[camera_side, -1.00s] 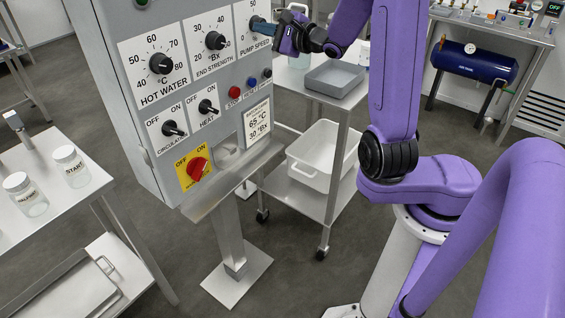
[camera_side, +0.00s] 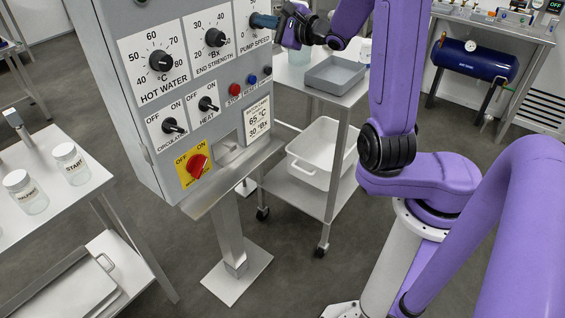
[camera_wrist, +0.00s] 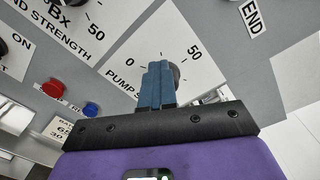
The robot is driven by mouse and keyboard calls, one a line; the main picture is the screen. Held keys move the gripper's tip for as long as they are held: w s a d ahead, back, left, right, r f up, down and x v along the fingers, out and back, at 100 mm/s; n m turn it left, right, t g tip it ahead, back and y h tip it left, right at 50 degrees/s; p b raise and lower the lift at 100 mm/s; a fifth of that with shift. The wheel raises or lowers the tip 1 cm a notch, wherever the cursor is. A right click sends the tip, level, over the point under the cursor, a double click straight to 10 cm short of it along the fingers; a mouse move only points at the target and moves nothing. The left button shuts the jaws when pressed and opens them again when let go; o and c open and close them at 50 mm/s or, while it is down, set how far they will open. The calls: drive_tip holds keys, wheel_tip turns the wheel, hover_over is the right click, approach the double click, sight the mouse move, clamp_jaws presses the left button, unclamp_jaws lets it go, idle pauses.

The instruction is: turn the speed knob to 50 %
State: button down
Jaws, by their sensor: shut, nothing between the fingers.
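The speed knob (camera_wrist: 176,71) is a dark round knob on the white PUMP SPEED plate (camera_wrist: 150,42). In the wrist view it shows only partly, behind my fingertips. A 0 mark is to its left and a 50 mark to its upper right. Its pointer is hidden, so its setting cannot be read. My gripper (camera_side: 254,20) is at this plate on the panel's upper right in the side view. Its blue fingers (camera_wrist: 157,80) are together with nothing between them, in front of the knob. I cannot tell whether they touch it.
The grey control panel (camera_side: 221,87) also carries the HOT WATER knob (camera_side: 162,61), the END STRENGTH knob (camera_side: 215,37), small switches, buttons and a red main switch (camera_side: 197,166). A steel trolley with a grey tray (camera_side: 335,76) and a white tub (camera_side: 318,152) stands to the right.

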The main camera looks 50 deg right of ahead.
drive_tip(key=shift+w+d+r+t, duration=0.15)
drive_tip(key=shift+d+r, duration=0.05)
drive_tip(key=shift+r, duration=0.25)
drive_tip(key=shift+w+d+r+t, duration=0.15)
drive_tip(key=shift+d+r, duration=0.05)
drive_tip(key=shift+r, duration=0.25)
drive_tip(key=shift+a+r, duration=0.2)
drive_tip(key=shift+a, duration=0.15)
drive_tip(key=s, duration=0.5)
drive_tip(key=shift+s+f, duration=0.3)
drive_tip(key=shift+s, duration=0.05)
drive_tip(key=shift+f, duration=0.1)
drive_tip(key=shift+w+a+f, duration=0.1)
drive_tip(key=shift+w+f, duration=0.2)
drive_tip(key=shift+w, duration=0.7)
drive_tip(key=shift+w+a+f, duration=0.1)
drive_tip(key=shift+w+f, duration=0.15)
drive_tip(key=shift+w, duration=0.75)
drive_tip(key=shift+w+a+f, duration=0.1)
drive_tip(key=shift+w+f, duration=0.2)
drive_tip(key=shift+w, duration=0.7)
drive_tip(key=shift+d+h, duration=0.2)
drive_tip(key=shift+h, duration=0.2)
